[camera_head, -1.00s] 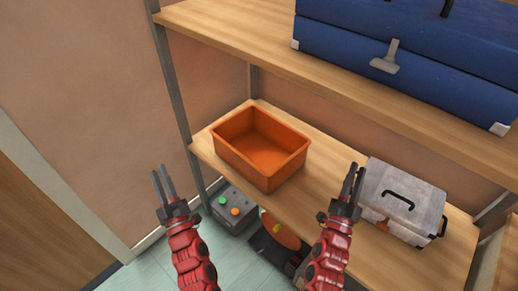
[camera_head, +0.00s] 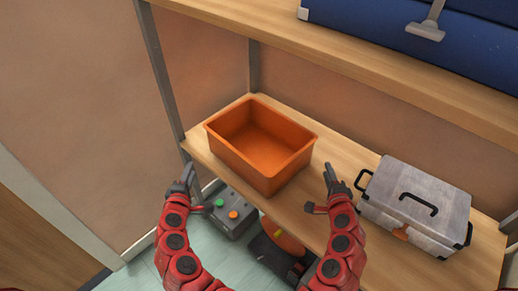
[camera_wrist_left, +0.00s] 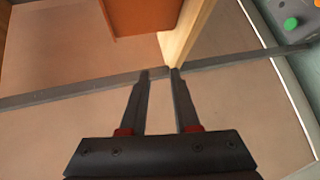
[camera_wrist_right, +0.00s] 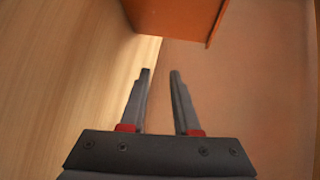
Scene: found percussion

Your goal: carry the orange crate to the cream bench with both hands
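The orange crate (camera_head: 270,177) is empty and sits upright on the wooden middle shelf in the head view. Its side also shows at the top of the left wrist view (camera_wrist_left: 145,15) and the right wrist view (camera_wrist_right: 172,18). My left gripper (camera_head: 189,175) is off the shelf's front edge, left of and apart from the crate. The left wrist view shows its fingers (camera_wrist_left: 160,72) parted and empty. My right gripper (camera_head: 329,172) is just right of the crate, apart from it. Its fingers (camera_wrist_right: 160,72) are parted and empty. The cream bench is not seen.
A grey metal case (camera_head: 415,205) stands on the same shelf (camera_head: 337,175) to the right. A blue case (camera_head: 460,40) lies on the upper shelf (camera_head: 350,60). A grey box with green and orange buttons (camera_head: 228,213) is below. A metal post (camera_head: 163,70) stands at the left.

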